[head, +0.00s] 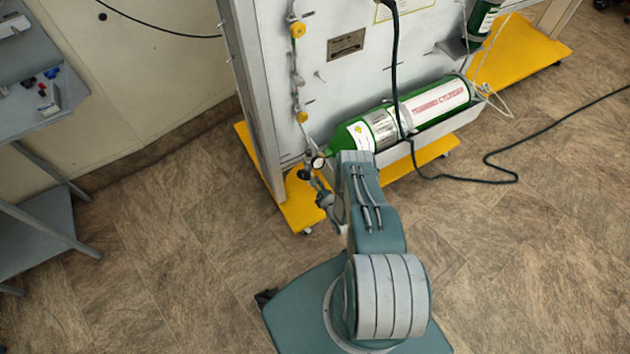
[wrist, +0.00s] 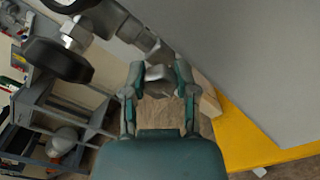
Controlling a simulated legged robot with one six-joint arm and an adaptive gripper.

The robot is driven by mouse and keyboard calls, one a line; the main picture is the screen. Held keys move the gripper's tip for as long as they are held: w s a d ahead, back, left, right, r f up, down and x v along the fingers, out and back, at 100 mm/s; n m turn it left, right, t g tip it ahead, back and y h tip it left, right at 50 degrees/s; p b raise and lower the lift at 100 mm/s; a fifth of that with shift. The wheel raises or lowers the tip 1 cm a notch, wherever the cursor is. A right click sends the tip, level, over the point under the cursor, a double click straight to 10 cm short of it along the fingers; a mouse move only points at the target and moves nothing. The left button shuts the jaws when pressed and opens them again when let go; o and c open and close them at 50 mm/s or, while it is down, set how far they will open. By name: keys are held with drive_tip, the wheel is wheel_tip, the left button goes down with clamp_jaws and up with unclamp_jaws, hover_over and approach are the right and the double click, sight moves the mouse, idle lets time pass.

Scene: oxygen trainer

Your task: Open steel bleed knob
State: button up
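A small steel knob (wrist: 158,74), which looks like the bleed knob, sits at the end of a metal fitting in the wrist view. My gripper (wrist: 159,80) has its two fingers apart, one on each side of the knob. I see narrow gaps between the knob and the fingers, and no clear contact. In the head view my gripper (head: 326,201) is beside the regulator fittings, below the gauge (head: 318,162) at the neck of the green cylinder (head: 375,132). The knob is too small to make out there.
A black round knob (wrist: 57,62) and metal pipework are close to the left of my gripper in the wrist view. A grey panel (wrist: 240,45) and yellow base (wrist: 250,135) lie to the right. A grey shelf unit (head: 35,130) stands at left; a dark cable (head: 470,180) crosses the floor.

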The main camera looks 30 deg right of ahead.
drive_tip(key=o, duration=0.4)
drive_tip(key=shift+s+a+f, duration=0.15)
drive_tip(key=shift+s+f, duration=0.1)
drive_tip(key=shift+f, duration=0.05)
drive_tip(key=shift+o, duration=0.2)
drive_tip(key=shift+w+r, duration=0.1)
drive_tip(key=s, duration=0.7)
drive_tip(key=shift+s+d, duration=0.2)
drive_tip(key=shift+d, duration=0.05)
